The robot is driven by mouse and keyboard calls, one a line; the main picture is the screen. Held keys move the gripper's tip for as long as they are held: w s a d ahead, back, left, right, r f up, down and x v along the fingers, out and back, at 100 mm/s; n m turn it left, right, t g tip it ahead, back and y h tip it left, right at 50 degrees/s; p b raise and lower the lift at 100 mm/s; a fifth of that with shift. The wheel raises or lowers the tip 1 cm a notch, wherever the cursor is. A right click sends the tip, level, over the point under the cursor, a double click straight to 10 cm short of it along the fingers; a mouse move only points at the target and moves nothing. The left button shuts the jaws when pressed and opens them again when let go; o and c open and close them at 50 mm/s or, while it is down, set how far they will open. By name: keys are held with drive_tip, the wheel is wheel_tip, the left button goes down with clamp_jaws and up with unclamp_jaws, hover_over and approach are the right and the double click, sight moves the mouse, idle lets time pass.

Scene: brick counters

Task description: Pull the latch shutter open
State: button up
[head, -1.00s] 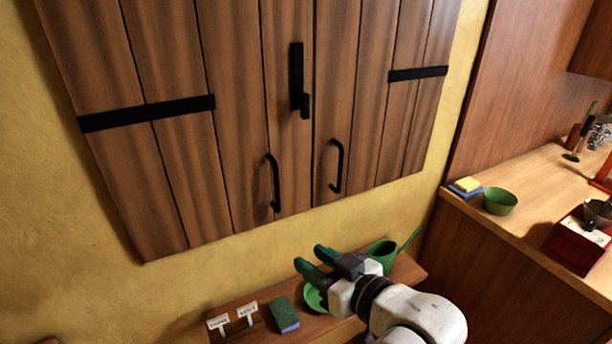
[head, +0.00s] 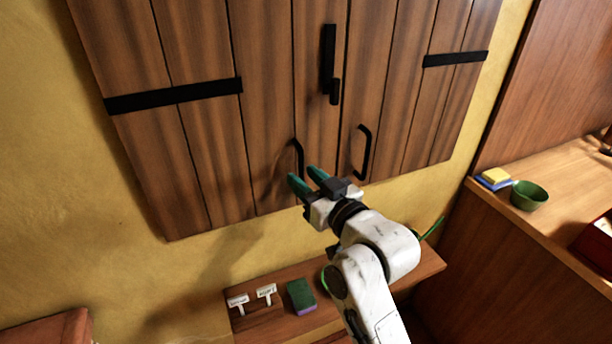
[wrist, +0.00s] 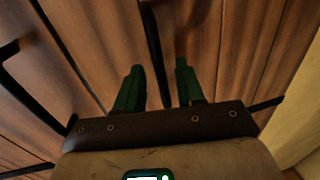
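The wooden shutter (head: 265,120) hangs closed on the yellow wall, with two plank leaves. A black latch bar (head: 328,60) stands upright near the seam between them. The left leaf has a black handle (head: 298,152), its lower part hidden behind my gripper. The right leaf has a similar handle (head: 364,152). My gripper (head: 304,176) is at the left handle's lower end, below the latch. In the wrist view its two green fingers (wrist: 158,88) stand apart. A dark bar (wrist: 151,50) shows between them; whether it touches either finger I cannot tell.
Below the shutter is a small wooden shelf (head: 272,322) with a green-and-purple sponge (head: 301,296) and small white labels. A counter (head: 555,200) at the right holds a green bowl (head: 529,195) and a yellow-and-blue sponge stack (head: 494,178).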

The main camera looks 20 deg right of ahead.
drive_tip(key=shift+w, duration=0.2)
clamp_jaws()
idle(0.3)
idle(0.3)
